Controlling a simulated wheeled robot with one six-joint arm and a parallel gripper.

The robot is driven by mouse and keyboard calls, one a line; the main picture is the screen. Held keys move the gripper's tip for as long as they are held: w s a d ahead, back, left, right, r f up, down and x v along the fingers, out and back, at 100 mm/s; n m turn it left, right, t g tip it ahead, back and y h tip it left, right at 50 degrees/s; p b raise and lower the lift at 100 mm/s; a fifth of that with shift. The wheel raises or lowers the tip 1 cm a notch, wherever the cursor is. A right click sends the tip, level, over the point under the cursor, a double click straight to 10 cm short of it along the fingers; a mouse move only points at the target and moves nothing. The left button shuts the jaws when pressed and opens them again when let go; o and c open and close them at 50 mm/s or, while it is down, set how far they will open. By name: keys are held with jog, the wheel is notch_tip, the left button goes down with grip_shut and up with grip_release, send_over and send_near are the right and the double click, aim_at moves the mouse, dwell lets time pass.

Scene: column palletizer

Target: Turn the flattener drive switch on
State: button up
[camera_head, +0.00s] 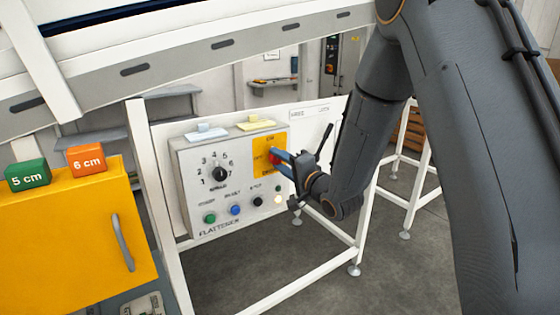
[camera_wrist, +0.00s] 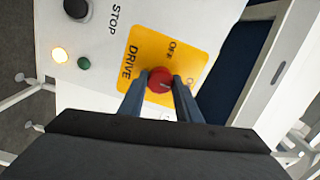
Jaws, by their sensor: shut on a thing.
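The flattener drive switch is a red round knob (camera_wrist: 158,79) on a yellow plate (camera_wrist: 133,70) lettered DRIVE and OFF; a further label is partly hidden by a finger. My gripper (camera_wrist: 161,88) has its two blue-grey fingers on either side of the knob, shut on it. In the head view, the yellow plate (camera_head: 265,142) is on the right of the grey FLATTENER panel (camera_head: 187,165). My gripper (camera_head: 281,163) reaches it from the right and largely covers the knob. I cannot tell clearly which label the knob's small pale mark points to.
The panel has a numbered dial (camera_head: 220,174), a green button (camera_head: 210,218), a blue button (camera_head: 235,210), a black stop button (camera_head: 258,201) and a lit lamp (camera_head: 279,199). White frame legs surround it. A yellow cabinet (camera_head: 65,240) with coloured blocks stands left.

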jog(key=shift+d, duration=0.1)
dwell(0.3)
jog(key=o, duration=1.1)
jog(key=shift+c, duration=0.2)
jog(key=b+v, duration=0.2)
jog(key=v, duration=0.5)
jog(key=shift+s+d, duration=0.25)
